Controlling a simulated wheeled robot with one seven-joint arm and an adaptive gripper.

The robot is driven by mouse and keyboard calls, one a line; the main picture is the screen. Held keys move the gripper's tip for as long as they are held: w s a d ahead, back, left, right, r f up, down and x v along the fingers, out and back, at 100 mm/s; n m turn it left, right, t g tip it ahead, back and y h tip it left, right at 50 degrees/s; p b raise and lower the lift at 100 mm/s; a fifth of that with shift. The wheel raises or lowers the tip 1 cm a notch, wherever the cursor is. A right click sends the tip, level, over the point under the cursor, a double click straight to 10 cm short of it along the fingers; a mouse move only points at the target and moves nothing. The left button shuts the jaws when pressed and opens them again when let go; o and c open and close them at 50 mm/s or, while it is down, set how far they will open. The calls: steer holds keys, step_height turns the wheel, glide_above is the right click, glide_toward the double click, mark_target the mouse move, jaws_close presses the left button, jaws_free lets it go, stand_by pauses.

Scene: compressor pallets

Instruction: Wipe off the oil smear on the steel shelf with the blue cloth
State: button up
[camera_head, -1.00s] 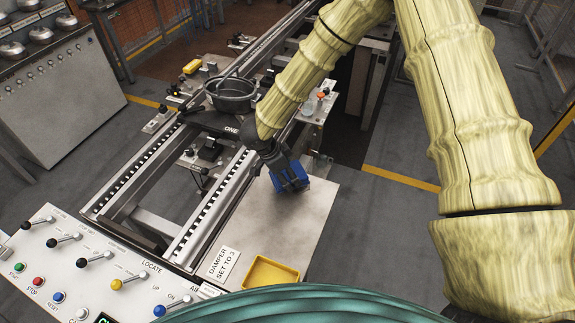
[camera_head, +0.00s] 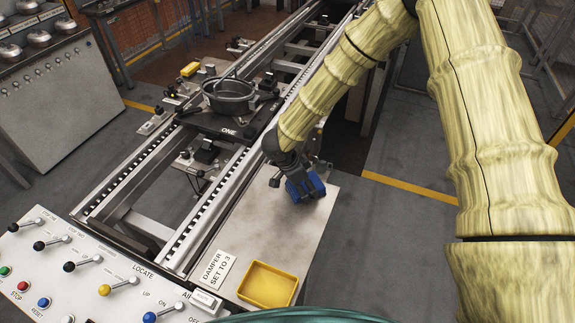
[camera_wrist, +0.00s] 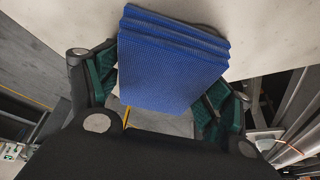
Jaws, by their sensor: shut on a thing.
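My gripper (camera_head: 306,188) is shut on the blue cloth (camera_head: 316,183), a folded stack. The cloth (camera_wrist: 172,60) fills the space between the green-padded fingers in the wrist view. My gripper holds it over the far part of the steel shelf (camera_head: 262,232), near its right edge. I cannot tell whether the cloth touches the surface. A small dark patch shows on the shelf just left of the gripper in the head view; I cannot tell if it is smear or shadow. In the wrist view a dark curved mark shows on the pale surface beside the cloth's top edge.
A yellow tray (camera_head: 268,285) and a "DAMPER SET TO 3" label (camera_head: 216,268) sit at the shelf's near end. A control panel with levers (camera_head: 90,270) is at lower left. The conveyor rail (camera_head: 215,200) with a dark pan (camera_head: 229,97) runs along the left. The shelf's middle is clear.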

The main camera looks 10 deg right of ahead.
steer(key=shift+s+d+f, duration=0.15)
steer(key=shift+s+d, duration=0.55)
steer(key=shift+s, duration=0.1)
steer(key=shift+s+d+b, duration=0.15)
steer(key=shift+d+b, duration=0.1)
steer(key=shift+b, duration=0.65)
